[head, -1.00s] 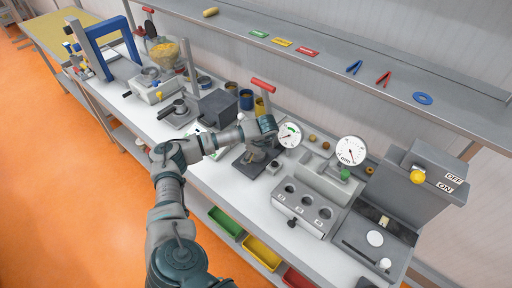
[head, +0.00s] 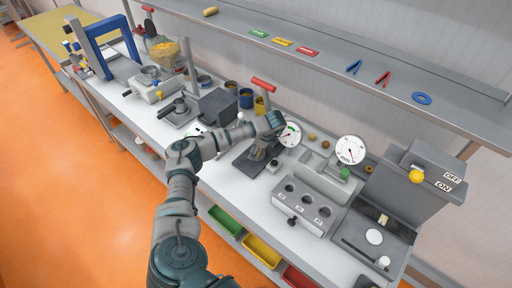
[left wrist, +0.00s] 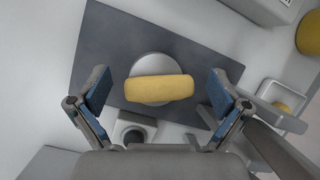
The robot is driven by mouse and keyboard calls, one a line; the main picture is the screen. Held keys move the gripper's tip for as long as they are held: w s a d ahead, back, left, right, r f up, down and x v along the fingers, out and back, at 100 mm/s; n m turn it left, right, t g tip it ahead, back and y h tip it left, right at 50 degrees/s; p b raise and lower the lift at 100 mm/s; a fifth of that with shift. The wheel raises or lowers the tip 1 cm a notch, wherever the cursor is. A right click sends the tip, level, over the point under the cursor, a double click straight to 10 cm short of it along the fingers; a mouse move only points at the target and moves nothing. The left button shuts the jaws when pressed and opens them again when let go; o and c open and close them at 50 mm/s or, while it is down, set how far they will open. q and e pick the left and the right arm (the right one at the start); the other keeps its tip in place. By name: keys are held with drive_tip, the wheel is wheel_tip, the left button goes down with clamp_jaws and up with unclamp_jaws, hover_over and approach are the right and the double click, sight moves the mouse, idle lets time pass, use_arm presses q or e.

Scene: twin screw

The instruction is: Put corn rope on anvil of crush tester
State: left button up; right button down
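The yellow corn rope (left wrist: 160,89) lies across the round pale anvil (left wrist: 155,64) of the crush tester in the left wrist view. The anvil sits on a dark base plate (left wrist: 112,35), also visible in the head view (head: 243,163). My left gripper (left wrist: 160,76) is open, with one blue-padded finger to each side of the rope and a gap at both ends. My right gripper is not in view.
A grey unit with several round holes (head: 305,208) and a machine with a yellow knob (head: 417,176) stand to the right. A dark box (head: 218,107) stands to the left. The front bench strip is fairly clear.

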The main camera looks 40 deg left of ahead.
use_arm(q)
drive_tip(key=shift+d+r, duration=0.2)
drive_tip(key=shift+r, duration=0.1)
drive_tip(key=v, duration=0.2)
drive_tip(key=shift+w+d+r+b, duration=0.1)
drive_tip(key=shift+d+r+b, duration=0.2)
drive_tip(key=shift+b, duration=0.1)
drive_tip(key=d, duration=0.6)
drive_tip(key=shift+w+d+f+b, duration=0.15)
drive_tip(key=shift+w+d+b, duration=0.05)
drive_tip(key=shift+d+b, duration=0.15)
drive_tip(key=d, duration=0.4)
drive_tip(key=shift+w, duration=0.15)
drive_tip(key=shift+d, duration=0.45)
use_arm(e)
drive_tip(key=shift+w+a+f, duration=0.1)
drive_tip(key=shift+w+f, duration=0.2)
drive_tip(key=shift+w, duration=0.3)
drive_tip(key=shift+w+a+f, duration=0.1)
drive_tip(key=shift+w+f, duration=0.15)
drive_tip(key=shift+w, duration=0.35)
